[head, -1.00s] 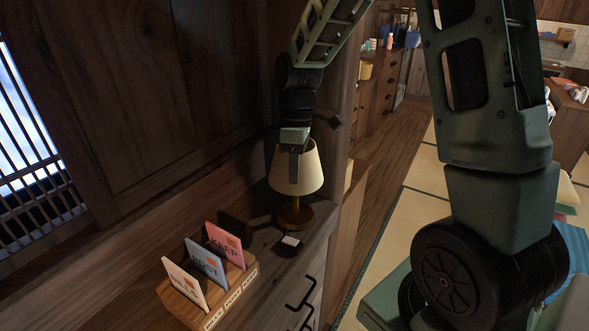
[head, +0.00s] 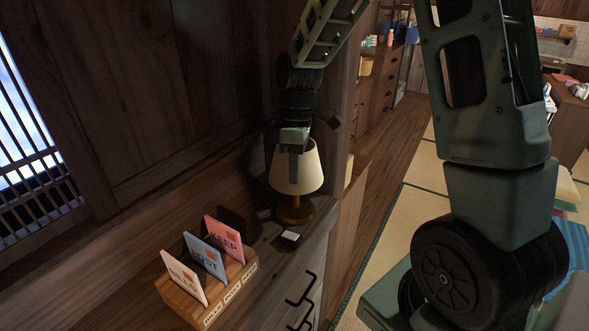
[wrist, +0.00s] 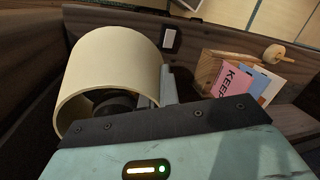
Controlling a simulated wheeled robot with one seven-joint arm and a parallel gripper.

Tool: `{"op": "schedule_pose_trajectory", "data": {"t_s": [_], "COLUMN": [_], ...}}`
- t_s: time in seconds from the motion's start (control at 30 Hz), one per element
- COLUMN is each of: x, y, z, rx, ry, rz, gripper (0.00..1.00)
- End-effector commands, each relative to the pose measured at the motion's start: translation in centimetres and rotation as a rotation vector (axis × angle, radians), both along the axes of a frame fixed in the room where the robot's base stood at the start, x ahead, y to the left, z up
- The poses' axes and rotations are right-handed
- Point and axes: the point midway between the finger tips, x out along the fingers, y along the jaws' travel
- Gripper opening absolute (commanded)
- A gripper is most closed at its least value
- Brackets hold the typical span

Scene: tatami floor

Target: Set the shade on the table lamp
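The cream lampshade (head: 311,171) is upright over the brown wooden lamp base (head: 294,211) on the cabinet top. The upper stem is hidden, so I cannot tell whether the shade rests on it. My gripper (head: 294,168) points down at the shade, one finger in front of its outer wall. In the wrist view the shade (wrist: 115,60) shows its open end, with a dark round part inside that I cannot identify. My gripper's fingers (wrist: 163,92) are at the shade's right edge, one outside and one apparently inside, pinching the wall.
A wooden letter holder (head: 235,287) with white, blue and pink cards stands front left of the lamp. A small white-topped item (head: 290,236) lies just before the lamp base. The dark wall (head: 130,90) is close behind. Tatami floor (head: 400,225) lies to the right.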

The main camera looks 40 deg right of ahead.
Motion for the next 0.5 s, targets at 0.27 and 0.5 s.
{"op": "schedule_pose_trajectory", "data": {"t_s": [0.27, 0.5], "x": [0.0, 0.06], "y": [0.0, -0.07], "z": [0.02, 0.03], "rx": [0.0, -0.001], "ry": [0.0, -0.002], "rz": [0.0, -0.001], "gripper": [0.22, 0.28]}}
